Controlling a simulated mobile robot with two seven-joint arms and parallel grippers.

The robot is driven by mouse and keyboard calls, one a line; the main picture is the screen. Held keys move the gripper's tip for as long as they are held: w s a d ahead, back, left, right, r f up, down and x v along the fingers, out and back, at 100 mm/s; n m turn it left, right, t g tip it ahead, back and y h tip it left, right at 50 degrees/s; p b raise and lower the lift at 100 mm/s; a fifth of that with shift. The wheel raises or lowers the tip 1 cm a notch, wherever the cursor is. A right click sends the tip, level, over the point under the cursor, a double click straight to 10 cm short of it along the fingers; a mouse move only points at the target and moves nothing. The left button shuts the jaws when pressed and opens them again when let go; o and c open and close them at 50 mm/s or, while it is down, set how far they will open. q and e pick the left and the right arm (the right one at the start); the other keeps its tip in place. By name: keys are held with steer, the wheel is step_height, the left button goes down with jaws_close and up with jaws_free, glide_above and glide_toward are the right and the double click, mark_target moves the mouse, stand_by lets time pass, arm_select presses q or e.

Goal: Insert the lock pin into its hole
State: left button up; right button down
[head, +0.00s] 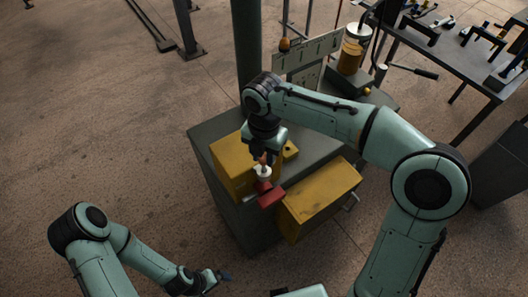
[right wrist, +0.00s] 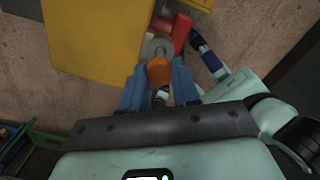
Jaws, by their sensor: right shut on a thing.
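My right gripper (head: 265,156) points down over the yellow fixture on the grey cabinet. It is shut on the lock pin, whose orange-brown top (right wrist: 159,71) shows between the blue fingers in the right wrist view. A pale grey round part (right wrist: 156,46) lies just beyond the orange top; in the head view it shows as a whitish collar (head: 263,172) under the fingers. A red block (head: 269,195) sits just below it, between two yellow blocks. The pin's lower end and its hole are hidden. My left gripper (head: 222,276) is low at the left, away from the fixture; its jaws are too small to judge.
A yellow block (head: 232,165) stands on the cabinet top (head: 212,140), and a larger yellow block (head: 320,198) is at its front right. A panel (head: 308,52) and an amber container (head: 353,50) stand behind. A tool-covered table (head: 455,60) is at the upper right. The floor left is clear.

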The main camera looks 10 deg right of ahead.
arm_select(q)
steer(key=shift+s+f+b, duration=0.9)
steer(key=shift+s+f, duration=0.05)
steer(key=shift+f, duration=0.2)
arm_select(e)
steer(key=shift+f, duration=2.3)
steer(key=c, duration=0.8)
jaws_free()
steer(key=shift+o, duration=0.2)
arm_select(q)
steer(key=w+r+p, duration=0.2)
steer(key=w+r, duration=0.1)
steer(key=shift+r+p, duration=0.3)
steer(key=shift+p, duration=0.1)
arm_select(e)
step_height(320, 180, up, 13)
steer(key=shift+r, duration=0.2)
